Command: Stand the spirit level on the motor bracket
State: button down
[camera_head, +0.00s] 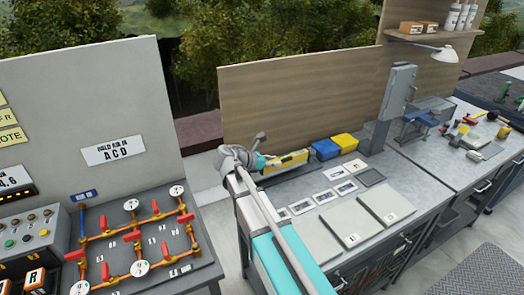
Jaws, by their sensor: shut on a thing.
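My gripper (266,163) is at the back left of the long grey workbench, at the end of my white and teal arm. It is shut on the spirit level (288,161), a yellow bar with dark marks that extends to the right from it. The fingertips are too small to make out, and part of the level is hidden by my wrist. I cannot tell whether the level touches the bench top. I cannot pick out the motor bracket with certainty; a grey upright unit (398,95) stands farther right at the back of the bench.
A blue bin (325,149) and a yellow bin (345,142) stand just right of the level. Cards (323,197) and pale panels (387,205) lie on the workbench (420,170). A wooden board (300,95) rises behind. A valve panel (145,240) stands at left.

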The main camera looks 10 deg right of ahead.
jog(key=w, duration=0.2)
jog(key=w+a, duration=0.1)
jog(key=w, duration=0.2)
jog(key=w+a, duration=0.1)
jog(key=w, duration=0.2)
jog(key=shift+w+a+f+b, duration=0.1)
jog(key=shift+w+f+b, duration=0.15)
jog(key=shift+f+b, duration=0.1)
jog(key=shift+f, duration=0.2)
jog(key=shift+f+b, duration=2.2)
jog(key=shift+b, duration=0.15)
jog(key=shift+f+b, duration=0.5)
jog(key=shift+c, duration=2)
grip_release()
jog(key=shift+r, duration=0.1)
